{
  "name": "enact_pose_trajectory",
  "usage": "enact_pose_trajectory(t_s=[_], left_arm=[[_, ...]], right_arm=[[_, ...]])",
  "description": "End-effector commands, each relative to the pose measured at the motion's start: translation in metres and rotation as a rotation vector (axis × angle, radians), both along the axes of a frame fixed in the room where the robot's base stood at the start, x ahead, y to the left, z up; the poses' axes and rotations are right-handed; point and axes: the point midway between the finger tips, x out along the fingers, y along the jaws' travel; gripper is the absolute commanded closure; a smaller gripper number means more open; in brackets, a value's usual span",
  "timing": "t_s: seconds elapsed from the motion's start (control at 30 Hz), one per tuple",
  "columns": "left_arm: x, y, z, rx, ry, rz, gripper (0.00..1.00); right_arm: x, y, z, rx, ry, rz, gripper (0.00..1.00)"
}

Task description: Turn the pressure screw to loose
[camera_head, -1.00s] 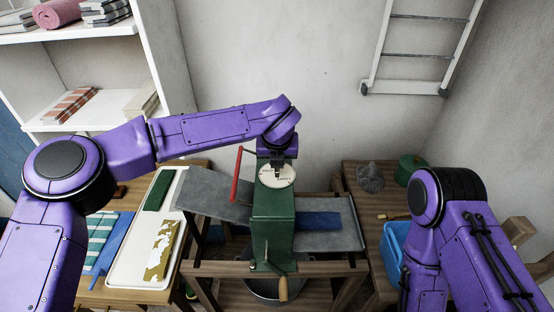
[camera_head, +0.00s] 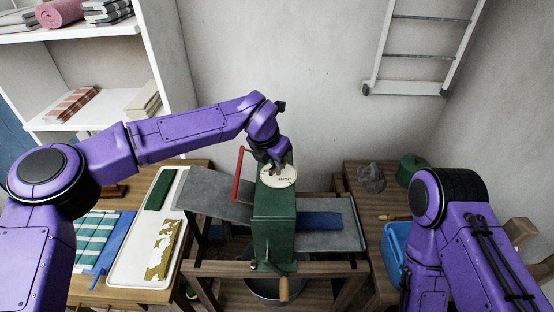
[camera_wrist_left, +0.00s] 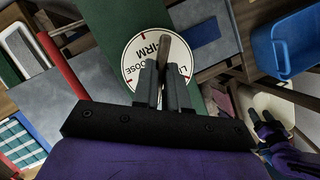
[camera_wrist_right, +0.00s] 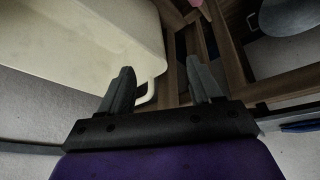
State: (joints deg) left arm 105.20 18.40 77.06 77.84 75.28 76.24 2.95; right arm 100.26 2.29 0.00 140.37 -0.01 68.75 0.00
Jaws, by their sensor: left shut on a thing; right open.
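The green wringer (camera_head: 273,230) stands in the middle of the wooden frame. On its top is a round white dial (camera_head: 280,181) with red marks and printed words; LOOSE can be read in the left wrist view (camera_wrist_left: 135,68). The pressure screw's grey-brown bar handle (camera_wrist_left: 178,50) crosses the dial. My left gripper (camera_wrist_left: 165,88) is shut on this handle from above; it also shows over the dial in the head view (camera_head: 277,163). The fingers hide part of the dial and handle. My right gripper (camera_wrist_right: 160,88) is open and empty, outside the head view.
A red lever (camera_head: 237,175) rises left of the wringer, and a wooden-handled crank (camera_head: 283,290) hangs in front. A white tray (camera_head: 120,265) with cloths lies left. A blue tub (camera_head: 393,243) stands right, near my right arm.

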Motion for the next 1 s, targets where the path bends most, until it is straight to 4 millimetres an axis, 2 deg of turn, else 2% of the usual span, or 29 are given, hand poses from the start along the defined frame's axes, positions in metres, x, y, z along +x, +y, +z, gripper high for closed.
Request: enact_pose_trajectory(t_s=[1.0], left_arm=[[0.0046,0.0009,-0.0015,0.000,0.002,-0.963,1.00]], right_arm=[[0.0001,0.0000,0.0000,0.000,0.000,0.000,0.36]])
